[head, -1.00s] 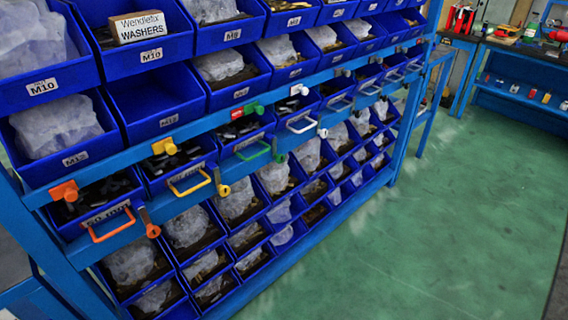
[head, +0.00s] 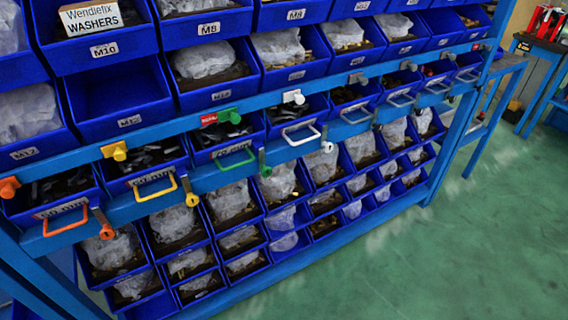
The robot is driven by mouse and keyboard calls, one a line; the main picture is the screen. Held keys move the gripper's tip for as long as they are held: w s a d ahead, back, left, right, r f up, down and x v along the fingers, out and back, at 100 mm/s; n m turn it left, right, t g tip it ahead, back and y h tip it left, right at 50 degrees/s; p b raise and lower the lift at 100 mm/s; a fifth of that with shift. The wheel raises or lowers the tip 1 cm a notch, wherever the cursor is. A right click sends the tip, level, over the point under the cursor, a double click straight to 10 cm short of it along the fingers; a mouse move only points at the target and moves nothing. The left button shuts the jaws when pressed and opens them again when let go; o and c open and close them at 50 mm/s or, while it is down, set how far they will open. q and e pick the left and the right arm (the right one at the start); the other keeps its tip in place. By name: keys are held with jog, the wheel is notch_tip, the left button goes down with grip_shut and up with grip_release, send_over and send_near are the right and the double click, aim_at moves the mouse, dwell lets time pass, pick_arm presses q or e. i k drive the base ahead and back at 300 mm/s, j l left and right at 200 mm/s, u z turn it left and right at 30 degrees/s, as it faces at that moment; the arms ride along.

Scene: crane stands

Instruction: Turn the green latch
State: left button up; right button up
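A green latch with a red part (head: 222,117) sits on the blue rail of the rack, above a green handle (head: 237,158). A smaller green knob on a grey hanging piece (head: 265,165) is to the right of that handle. I cannot tell from the picture alone which green part is the latch meant. Neither of my grippers is in view.
Similar handles and latches line the rail: orange (head: 65,220), yellow (head: 155,188) and white (head: 300,133). Blue bins of bagged parts fill the rack above and below. Open green floor (head: 400,270) lies in front at the right. A bench (head: 540,45) stands at the far right.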

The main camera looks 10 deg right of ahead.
aim_at(265, 172)
jog(key=i+l+u, duration=0.1)
jog(key=l+u, duration=0.25)
jog(key=l, duration=0.95)
jog(key=l+u, duration=0.35)
jog(key=l, duration=0.95)
